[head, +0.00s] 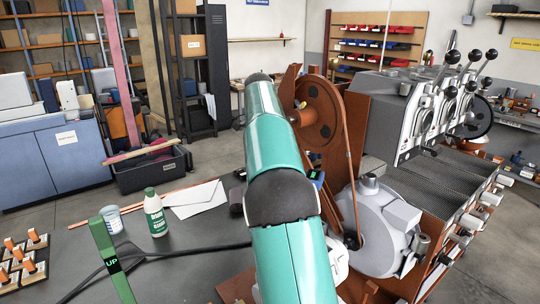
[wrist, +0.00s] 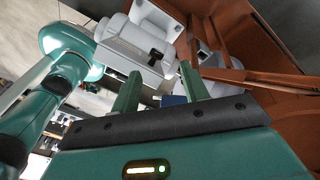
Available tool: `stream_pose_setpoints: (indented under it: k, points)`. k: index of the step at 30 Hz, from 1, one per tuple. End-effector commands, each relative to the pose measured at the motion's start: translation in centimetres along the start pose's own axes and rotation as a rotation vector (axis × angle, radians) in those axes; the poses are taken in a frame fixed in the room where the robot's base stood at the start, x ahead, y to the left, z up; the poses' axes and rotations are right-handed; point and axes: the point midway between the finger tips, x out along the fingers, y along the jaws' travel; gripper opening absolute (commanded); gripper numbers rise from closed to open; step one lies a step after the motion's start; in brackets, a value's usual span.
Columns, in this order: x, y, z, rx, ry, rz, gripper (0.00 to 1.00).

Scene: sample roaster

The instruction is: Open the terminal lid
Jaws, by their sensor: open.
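In the wrist view, a light grey box (wrist: 128,46) with a small black catch or knob (wrist: 156,56) lies just beyond my fingertips. It looks like the terminal box, but I cannot tell lid from body for certain. My gripper (wrist: 158,82) is open, its two green fingers apart and pointing toward the box's lower edge, with no object clearly held. I cannot tell whether a finger touches the box. In the head view, the grey motor (head: 372,232) stands right of my arm; a pale part (head: 337,262) shows beside it, and my arm hides my gripper.
A brown flywheel (head: 318,108) and belt rise beside the motor. The roaster with levers (head: 440,110) stands right.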

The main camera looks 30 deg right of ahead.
Motion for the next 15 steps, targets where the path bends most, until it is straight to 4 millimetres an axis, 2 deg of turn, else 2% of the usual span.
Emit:
stream_pose_setpoints:
  k: [6,15]
  points:
    - [-2.1,-0.1,-0.1,0.001,0.000,-0.001,0.45]
    - [-2.7,0.0,-0.1,0.000,0.000,0.001,0.45]
